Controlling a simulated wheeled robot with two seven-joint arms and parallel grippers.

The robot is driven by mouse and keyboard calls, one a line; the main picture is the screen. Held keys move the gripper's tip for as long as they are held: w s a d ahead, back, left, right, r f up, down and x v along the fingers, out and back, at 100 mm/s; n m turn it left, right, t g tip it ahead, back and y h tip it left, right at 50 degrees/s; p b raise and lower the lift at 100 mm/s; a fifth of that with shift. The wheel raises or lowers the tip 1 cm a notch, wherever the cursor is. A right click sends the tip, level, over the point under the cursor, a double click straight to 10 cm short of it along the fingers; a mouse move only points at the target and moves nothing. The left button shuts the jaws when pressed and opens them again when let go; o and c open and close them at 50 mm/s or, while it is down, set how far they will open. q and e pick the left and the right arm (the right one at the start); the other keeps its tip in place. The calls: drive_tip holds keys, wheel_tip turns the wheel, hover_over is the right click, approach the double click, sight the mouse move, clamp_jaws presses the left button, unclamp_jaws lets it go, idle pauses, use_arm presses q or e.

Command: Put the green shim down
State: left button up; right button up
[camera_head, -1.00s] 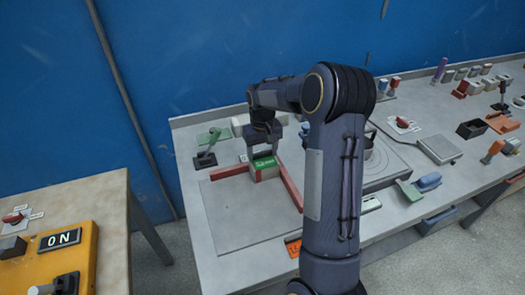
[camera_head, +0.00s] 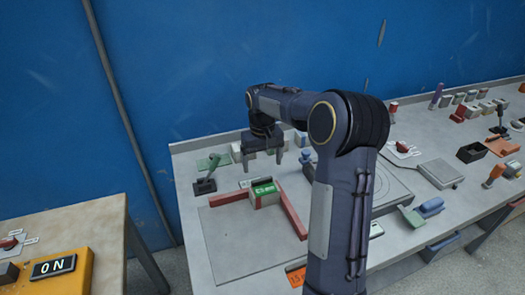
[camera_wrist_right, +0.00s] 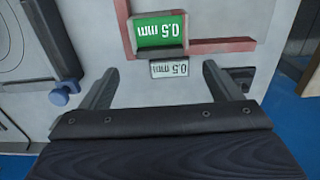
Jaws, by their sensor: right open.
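The green shim (camera_head: 263,188), marked 0.5 mm, lies in the corner of two red bars (camera_head: 292,214) on the grey table. It also shows in the right wrist view (camera_wrist_right: 160,34), beside a red bar (camera_wrist_right: 215,46). My right gripper (camera_head: 262,160) is open and empty, raised behind and above the shim, apart from it. In the right wrist view its two fingers (camera_wrist_right: 160,74) stand wide apart with nothing between them but a white 0.5 mm label (camera_wrist_right: 169,69) seen beyond. My left gripper is not in view.
A grey panel (camera_head: 240,240) lies clear in front. Several small parts line the table's right side.

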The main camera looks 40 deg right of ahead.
wheel_tip(320, 180, up, 5)
drive_tip(key=s+a+r+n+t+y, duration=0.1)
drive_tip(key=s+a+r+t+y, duration=0.2)
drive_tip(key=s+a, duration=0.85)
drive_tip(key=s+a+f+t, duration=0.1)
drive_tip(key=s+a+f, duration=0.1)
drive_tip(key=s+a, duration=0.2)
drive_tip(key=s+a+f+n+t, duration=0.1)
drive_tip(key=s+a, duration=0.3)
drive_tip(key=s, duration=0.6)
drive_tip(key=shift+s+a+f+t+y, duration=0.2)
drive_tip(key=shift+f+t+y, duration=0.15)
drive_tip(key=shift+f, duration=0.35)
